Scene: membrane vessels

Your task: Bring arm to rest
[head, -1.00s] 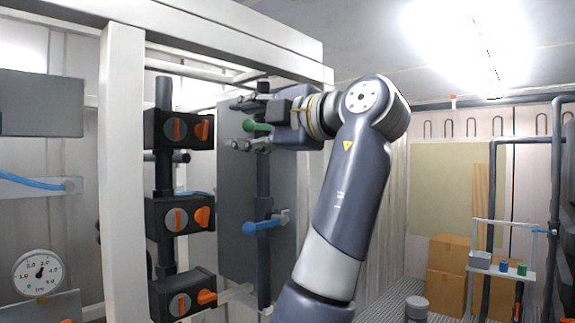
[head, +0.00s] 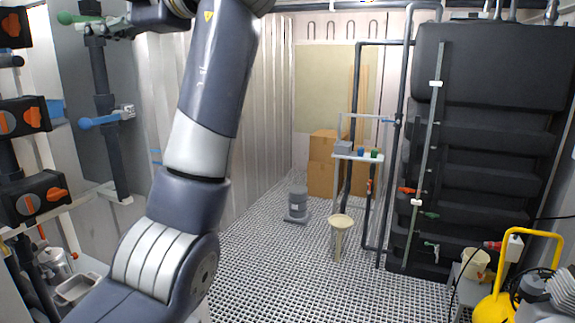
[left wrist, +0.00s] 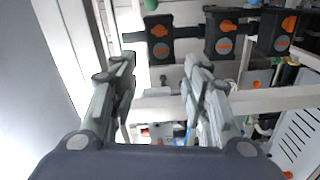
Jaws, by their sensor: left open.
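My left arm (head: 215,70) rises from the lower left of the head view and bends out of the top edge. My right gripper is not in view.
Black valve blocks with orange knobs (head: 32,205) and a blue handle (head: 98,121) are left of the arm. The grating floor (head: 275,270) between is mostly clear.

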